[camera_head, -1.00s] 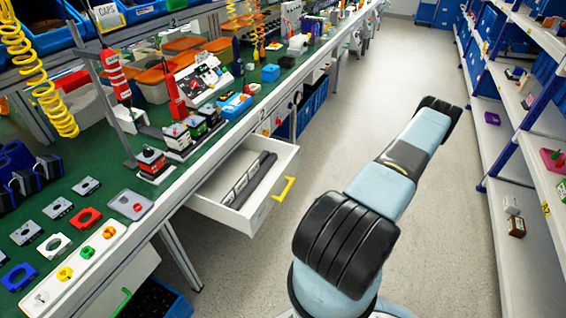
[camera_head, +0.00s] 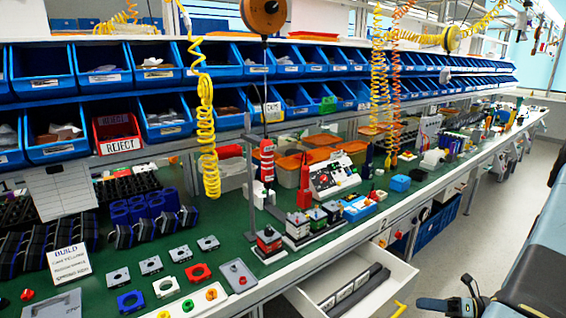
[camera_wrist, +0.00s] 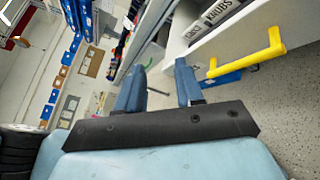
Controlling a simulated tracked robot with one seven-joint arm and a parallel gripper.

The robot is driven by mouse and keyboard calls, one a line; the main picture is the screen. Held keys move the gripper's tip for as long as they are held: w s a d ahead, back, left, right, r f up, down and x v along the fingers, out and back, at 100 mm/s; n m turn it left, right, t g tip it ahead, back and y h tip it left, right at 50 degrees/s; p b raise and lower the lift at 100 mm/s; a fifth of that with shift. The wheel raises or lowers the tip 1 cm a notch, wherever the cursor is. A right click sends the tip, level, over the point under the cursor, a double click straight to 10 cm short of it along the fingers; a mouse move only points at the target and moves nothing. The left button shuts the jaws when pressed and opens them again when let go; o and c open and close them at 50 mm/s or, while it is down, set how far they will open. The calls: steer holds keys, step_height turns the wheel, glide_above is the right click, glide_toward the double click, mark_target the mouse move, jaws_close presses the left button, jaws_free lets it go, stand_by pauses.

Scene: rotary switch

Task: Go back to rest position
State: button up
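In the wrist view my gripper (camera_wrist: 161,75) shows two blue fingers held apart with nothing between them, so it is open and empty. In the head view part of my gripper (camera_head: 452,304) shows at the bottom right, beside the open drawer (camera_head: 408,280). My arm fills the right edge there. The drawer has a yellow handle, which shows at upper right in the wrist view (camera_wrist: 247,58), apart from the fingers. A label in the drawer reads KNOBS (camera_wrist: 216,12).
A green-topped workbench (camera_head: 215,279) holds switch parts, red tools and a control box (camera_head: 332,176). Blue bins (camera_head: 165,118) line the shelves behind it. Yellow coiled hoses (camera_head: 207,130) hang above the bench. Clear floor (camera_head: 455,240) lies between drawer and arm.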

steer(key=s+a+r+n+g+h, duration=0.1)
steer(key=a+r+n+g+h, duration=0.4)
steer(key=r+n, duration=0.5)
steer(key=s+a+r+n+g+h, duration=0.15)
steer(key=a+r+n+h, duration=0.4)
steer(key=r, duration=0.75)
steer(key=s+a+r+n+t+h, duration=0.2)
steer(key=s+r+n, duration=0.3)
steer(key=r+n, duration=0.3)
steer(key=s+a+r+n+t+h, duration=0.3)
steer(key=s+a+r+n+t, duration=0.1)
steer(key=r+n, duration=0.4)
steer(key=shift+s+a+r+n+t, duration=0.35)
steer(key=shift+s+a+r, duration=0.25)
steer(key=shift+s+a, duration=0.25)
